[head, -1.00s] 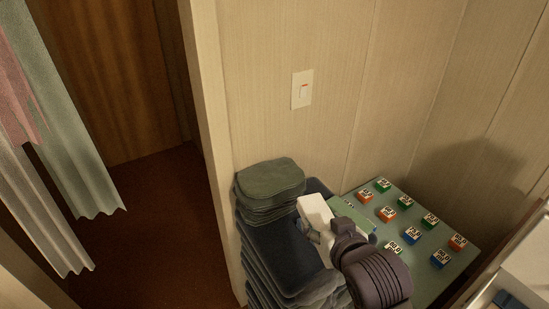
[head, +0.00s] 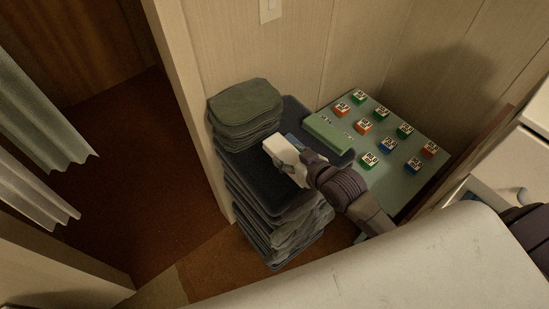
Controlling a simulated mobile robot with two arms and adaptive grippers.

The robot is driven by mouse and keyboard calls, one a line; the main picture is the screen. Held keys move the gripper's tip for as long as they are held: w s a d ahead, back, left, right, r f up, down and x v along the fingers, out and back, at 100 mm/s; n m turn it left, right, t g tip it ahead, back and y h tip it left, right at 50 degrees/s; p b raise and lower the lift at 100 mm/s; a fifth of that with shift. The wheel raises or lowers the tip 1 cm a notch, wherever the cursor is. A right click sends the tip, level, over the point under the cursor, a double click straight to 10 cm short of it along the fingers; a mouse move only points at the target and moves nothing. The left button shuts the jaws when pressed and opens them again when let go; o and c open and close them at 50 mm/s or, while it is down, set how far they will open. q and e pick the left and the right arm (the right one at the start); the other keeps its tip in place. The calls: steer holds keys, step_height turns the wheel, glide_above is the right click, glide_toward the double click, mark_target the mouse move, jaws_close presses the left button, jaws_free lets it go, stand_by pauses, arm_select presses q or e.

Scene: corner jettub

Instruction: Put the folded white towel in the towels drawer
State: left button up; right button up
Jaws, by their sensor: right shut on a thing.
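The folded white towel (head: 279,149) shows as a small pale block above the dark towel pile. My right gripper (head: 288,162) is shut on it, with my dark arm reaching in from the lower right. The gripper covers part of the towel. My left gripper is not in view. White drawer furniture (head: 500,160) with a handle stands at the right edge; which drawer is the towels drawer, I cannot tell.
A tall stack of dark folded towels (head: 262,195) stands against the wall, with green folded towels (head: 245,108) on top. Beside it is a green board (head: 420,185) with several coloured blocks and a light green bar (head: 327,134). A pale rounded surface (head: 390,265) fills the front. Brown floor is clear at left.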

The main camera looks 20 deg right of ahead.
mark_target(273, 170)
steer(key=w+a+f, duration=0.1)
steer(key=w, duration=0.1)
steer(key=w+a+f, duration=0.1)
steer(key=a, duration=0.1)
steer(key=shift+w+a+f, duration=0.15)
steer(key=shift+w+f, duration=0.2)
steer(key=shift+f, duration=0.05)
steer(key=shift+f+p, duration=0.3)
steer(key=shift+f, duration=1.75)
steer(key=shift+f, duration=0.1)
steer(key=o, duration=1)
steer(key=shift+c, duration=0.2)
